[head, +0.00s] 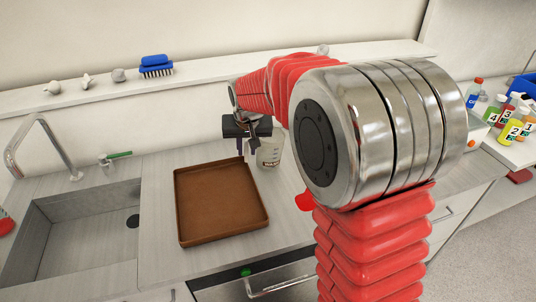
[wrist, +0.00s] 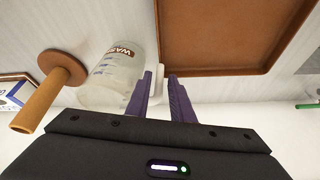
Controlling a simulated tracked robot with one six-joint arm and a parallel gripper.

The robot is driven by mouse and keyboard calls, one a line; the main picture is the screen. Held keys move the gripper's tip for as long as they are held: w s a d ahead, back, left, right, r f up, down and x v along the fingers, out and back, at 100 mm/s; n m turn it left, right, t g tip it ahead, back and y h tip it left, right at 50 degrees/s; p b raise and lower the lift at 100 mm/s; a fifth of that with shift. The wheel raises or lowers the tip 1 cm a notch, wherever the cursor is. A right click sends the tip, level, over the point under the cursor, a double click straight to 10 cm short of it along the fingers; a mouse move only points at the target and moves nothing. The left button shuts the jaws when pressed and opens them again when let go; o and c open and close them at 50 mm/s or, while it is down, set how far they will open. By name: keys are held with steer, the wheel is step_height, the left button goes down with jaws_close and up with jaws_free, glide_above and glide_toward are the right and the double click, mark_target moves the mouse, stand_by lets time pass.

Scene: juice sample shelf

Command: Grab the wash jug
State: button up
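The wash jug (head: 270,153) is a clear, cup-like vessel standing on the counter just right of the brown tray, partly hidden by my arm in the head view. In the wrist view the jug (wrist: 112,70) shows a brown label with partly visible lettering and measure marks. Its pale handle (wrist: 157,82) lies between my purple fingers, nearer the left one. My gripper (wrist: 161,80) is open, with a gap on the right side of the handle. In the head view my gripper (head: 247,150) is at the jug's left side, pointing down.
The brown tray (head: 221,201) lies left of the jug, close to my gripper. A brown disc with a rod (wrist: 62,68) is beside the jug in the wrist view. A sink (head: 85,232) is at left. A shelf (head: 205,76) with a blue brush (head: 156,66) runs behind.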

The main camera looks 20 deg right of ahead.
mark_target(246, 150)
steer(key=shift+x, duration=2.6)
steer(key=shift+w+r, duration=0.15)
steer(key=shift+c, duration=0.5)
jaws_close()
